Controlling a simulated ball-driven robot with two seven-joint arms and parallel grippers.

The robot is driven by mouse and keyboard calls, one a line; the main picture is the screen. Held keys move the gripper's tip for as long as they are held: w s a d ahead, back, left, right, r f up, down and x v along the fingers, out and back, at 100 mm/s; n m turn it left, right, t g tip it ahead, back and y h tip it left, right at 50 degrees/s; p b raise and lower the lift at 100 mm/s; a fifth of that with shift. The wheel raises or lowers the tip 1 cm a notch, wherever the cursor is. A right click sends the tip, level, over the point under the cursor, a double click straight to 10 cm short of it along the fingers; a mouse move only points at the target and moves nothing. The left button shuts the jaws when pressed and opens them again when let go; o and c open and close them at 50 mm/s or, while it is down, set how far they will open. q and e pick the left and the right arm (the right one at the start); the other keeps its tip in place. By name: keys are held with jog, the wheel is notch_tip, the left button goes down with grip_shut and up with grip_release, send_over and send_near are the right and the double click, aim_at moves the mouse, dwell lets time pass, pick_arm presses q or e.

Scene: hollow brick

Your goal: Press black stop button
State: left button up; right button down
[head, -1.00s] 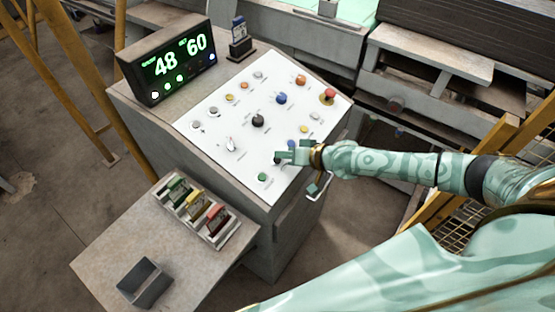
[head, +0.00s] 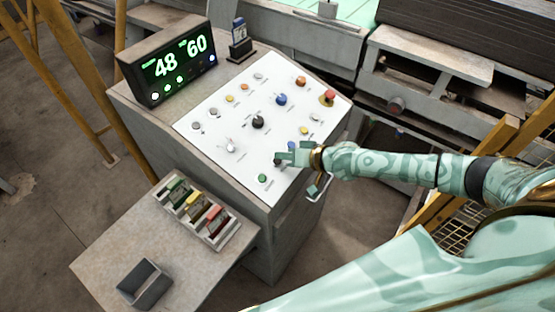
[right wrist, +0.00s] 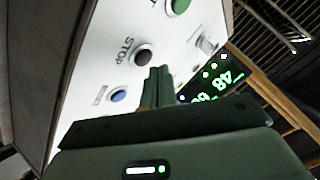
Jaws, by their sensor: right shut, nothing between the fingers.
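The black stop button (right wrist: 143,55) shows in the right wrist view beside the printed word STOP, on the white face of the control panel (head: 215,143). In the head view the black stop button (head: 278,161) is small and partly covered by my right gripper (head: 283,157). My right gripper is shut and empty, its fingertips close to the button. In the right wrist view my right gripper (right wrist: 159,72) has its fingertips just beside and below the button; I cannot tell whether they touch the panel. My left gripper is out of view.
A green button (head: 262,178) and a blue button (head: 292,146) sit close to the black one. A red mushroom button (head: 328,96) is at the upper right. A display (head: 168,66) reads 48 and 60. A side table (head: 100,262) holds a card rack and dark box.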

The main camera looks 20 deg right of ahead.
dwell(0.7)
jog(key=shift+w+a+f+b, duration=0.1)
jog(key=shift+f+b, duration=0.35)
jog(key=shift+w+f+b, duration=0.1)
jog(key=shift+f+b, duration=0.2)
jog(key=shift+b, duration=0.05)
dwell(0.5)
jog(key=shift+r, duration=0.1)
jog(key=shift+s+r+p, duration=0.2)
jog(key=shift+r+p, duration=0.5)
jog(key=shift+p, duration=0.1)
jog(key=r+p, duration=0.3)
jog(key=s+d+r+p, duration=0.1)
jog(key=p, duration=0.1)
jog(key=shift+s+r, duration=0.1)
jog(key=shift+r, duration=0.25)
